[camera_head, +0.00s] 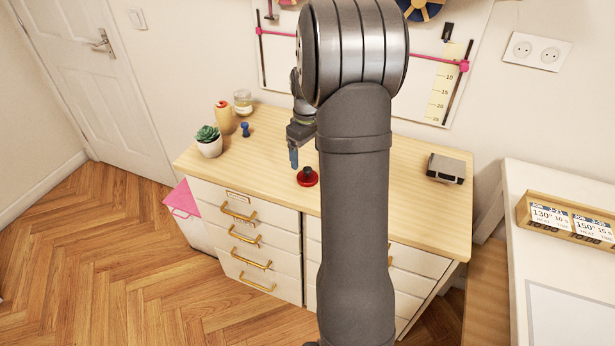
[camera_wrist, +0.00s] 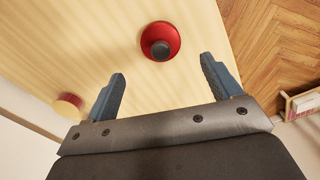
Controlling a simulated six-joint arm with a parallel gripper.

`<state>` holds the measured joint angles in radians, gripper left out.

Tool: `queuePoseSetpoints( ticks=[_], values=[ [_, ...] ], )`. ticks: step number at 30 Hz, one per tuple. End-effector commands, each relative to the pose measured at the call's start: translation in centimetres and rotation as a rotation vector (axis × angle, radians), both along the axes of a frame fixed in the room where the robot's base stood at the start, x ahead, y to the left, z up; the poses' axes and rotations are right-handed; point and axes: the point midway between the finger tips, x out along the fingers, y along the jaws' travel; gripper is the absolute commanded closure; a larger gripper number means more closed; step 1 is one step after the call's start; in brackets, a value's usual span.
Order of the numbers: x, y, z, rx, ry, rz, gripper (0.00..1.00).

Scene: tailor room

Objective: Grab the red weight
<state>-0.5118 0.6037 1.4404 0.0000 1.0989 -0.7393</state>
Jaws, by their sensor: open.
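The red weight (camera_head: 307,177) is a round red disc with a dark knob on top. It stands on the wooden dresser top near the front edge. In the wrist view the red weight (camera_wrist: 160,41) lies at the top centre, ahead of and between the fingertips. My gripper (camera_head: 294,158) is just left of the weight in the head view, pointing down. In the wrist view my gripper (camera_wrist: 162,68) shows two blue-grey fingers spread wide with nothing between them. The fingers do not touch the weight.
A potted succulent (camera_head: 208,141), a thread spool (camera_head: 224,118), a glass jar (camera_head: 243,102) and a small blue object (camera_head: 245,129) stand on the left of the dresser top (camera_head: 410,150). A grey metal box (camera_head: 446,169) sits at its right. My arm hides the middle.

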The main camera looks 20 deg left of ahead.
Motion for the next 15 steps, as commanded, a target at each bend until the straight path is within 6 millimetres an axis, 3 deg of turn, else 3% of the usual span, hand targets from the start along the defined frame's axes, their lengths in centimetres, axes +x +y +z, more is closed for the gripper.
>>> queuePoseSetpoints(
  ticks=[3, 10, 15],
  values=[
    [0.0, 0.0, -1.7, 0.000, 0.000, 0.000, 0.17],
    [-0.1, -0.1, -3.2, 0.000, 0.000, 0.000, 0.17],
    [-0.3, -0.3, -5.8, -0.001, 0.003, 0.000, 0.17]
  ],
)
